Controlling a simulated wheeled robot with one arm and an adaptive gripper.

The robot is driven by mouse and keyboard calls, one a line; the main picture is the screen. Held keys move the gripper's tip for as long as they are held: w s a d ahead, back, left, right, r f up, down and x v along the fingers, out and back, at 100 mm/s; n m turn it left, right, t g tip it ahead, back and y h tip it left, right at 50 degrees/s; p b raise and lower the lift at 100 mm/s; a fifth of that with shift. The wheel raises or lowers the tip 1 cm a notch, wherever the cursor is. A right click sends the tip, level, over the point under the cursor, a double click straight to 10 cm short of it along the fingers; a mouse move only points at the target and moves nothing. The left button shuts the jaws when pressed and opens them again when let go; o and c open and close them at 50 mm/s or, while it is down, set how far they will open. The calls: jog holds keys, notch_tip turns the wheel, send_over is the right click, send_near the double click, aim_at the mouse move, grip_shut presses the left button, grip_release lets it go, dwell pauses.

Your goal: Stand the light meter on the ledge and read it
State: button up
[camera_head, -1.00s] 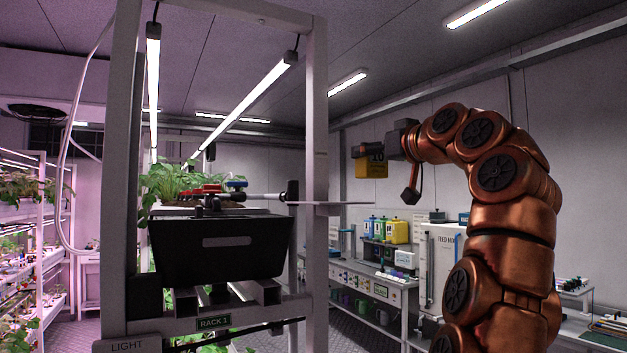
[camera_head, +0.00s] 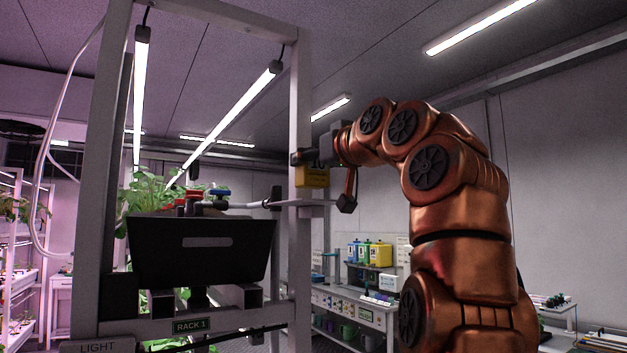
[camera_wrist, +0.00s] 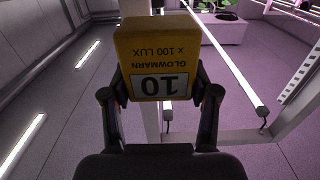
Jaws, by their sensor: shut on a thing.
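The yellow light meter (camera_head: 312,177) hangs in my gripper (camera_head: 304,159) in the head view, beside the right post of the rack. In the wrist view my gripper (camera_wrist: 163,92) is shut on the light meter (camera_wrist: 157,45), with a finger on each side. Its face reads "10", "GLOWMARN" and "x 100 LUX", upside down in that view. A thin pale ledge (camera_head: 318,209) sticks out from the right post, below the meter. A gap shows between the meter and the ledge.
The rack's right post (camera_head: 299,110) stands close to my gripper. A bench with bottles (camera_head: 365,305) stands behind.

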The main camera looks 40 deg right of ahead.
jog(key=shift+f+b, duration=0.85)
jog(key=shift+f, duration=0.35)
jog(key=shift+f, duration=0.15)
jog(key=o, duration=1.3)
jog(key=shift+c, duration=0.2)
jog(key=shift+r, duration=0.25)
jog(key=s+b, duration=0.2)
jog(key=s, duration=1)
jog(key=shift+a, duration=0.45)
